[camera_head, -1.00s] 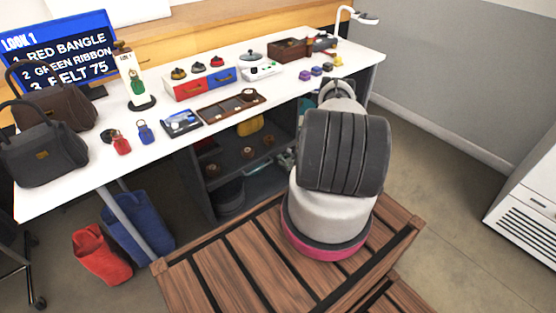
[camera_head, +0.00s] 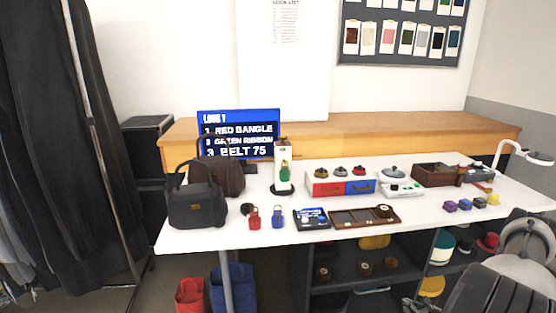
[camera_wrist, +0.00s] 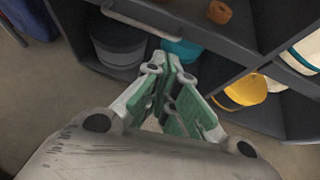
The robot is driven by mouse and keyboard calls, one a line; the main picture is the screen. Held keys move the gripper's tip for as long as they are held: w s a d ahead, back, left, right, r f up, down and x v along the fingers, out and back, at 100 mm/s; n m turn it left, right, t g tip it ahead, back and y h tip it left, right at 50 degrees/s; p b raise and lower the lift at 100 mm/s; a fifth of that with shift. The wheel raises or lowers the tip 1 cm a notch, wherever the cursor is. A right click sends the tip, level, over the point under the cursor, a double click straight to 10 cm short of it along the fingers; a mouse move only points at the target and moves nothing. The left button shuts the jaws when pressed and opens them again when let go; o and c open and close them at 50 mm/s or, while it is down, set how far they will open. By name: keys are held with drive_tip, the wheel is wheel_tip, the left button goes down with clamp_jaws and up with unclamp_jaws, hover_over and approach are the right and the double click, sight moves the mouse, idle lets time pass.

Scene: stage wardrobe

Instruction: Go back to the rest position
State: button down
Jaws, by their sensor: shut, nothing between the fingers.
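In the wrist view my gripper (camera_wrist: 172,75) is shut with nothing between its green-padded fingers. It hangs in front of the dark shelf unit (camera_wrist: 205,42) under the table, with bare floor below. In the head view my arm fills the lower right corner, and its gripper end is hidden or out of frame.
The white table (camera_head: 215,240) holds black and brown handbags (camera_head: 197,207), a red and blue drawer box (camera_head: 342,187), a divided brown tray (camera_head: 365,217) and a white lamp (camera_head: 538,157). Hats, including a yellow one (camera_wrist: 240,92), sit in the shelves. Clothes hang at left.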

drive_tip(key=s+a+r+n+g+y, duration=0.4)
drive_tip(key=s+a+r+n+y, duration=0.2)
drive_tip(key=s+a+r+n, duration=0.35)
drive_tip(key=s+a+r+n+g+h, duration=0.1)
drive_tip(key=r+n, duration=0.7)
drive_tip(key=r, duration=1)
drive_tip(key=s+a+r+n+g+h, duration=0.1)
drive_tip(key=s+a+r+n+h, duration=0.3)
drive_tip(key=r, duration=1.5)
drive_tip(key=s+a+r+n+g+h, duration=0.1)
drive_tip(key=s+a+r+n+h, duration=0.2)
drive_tip(key=s+r+n, duration=0.6)
wheel_tip(320, 180, up, 9)
drive_tip(key=a+n, duration=0.2)
drive_tip(key=n, duration=0.1)
drive_tip(key=shift+a+r, duration=0.15)
drive_tip(key=shift+a, duration=0.1)
drive_tip(key=shift+n, duration=0.25)
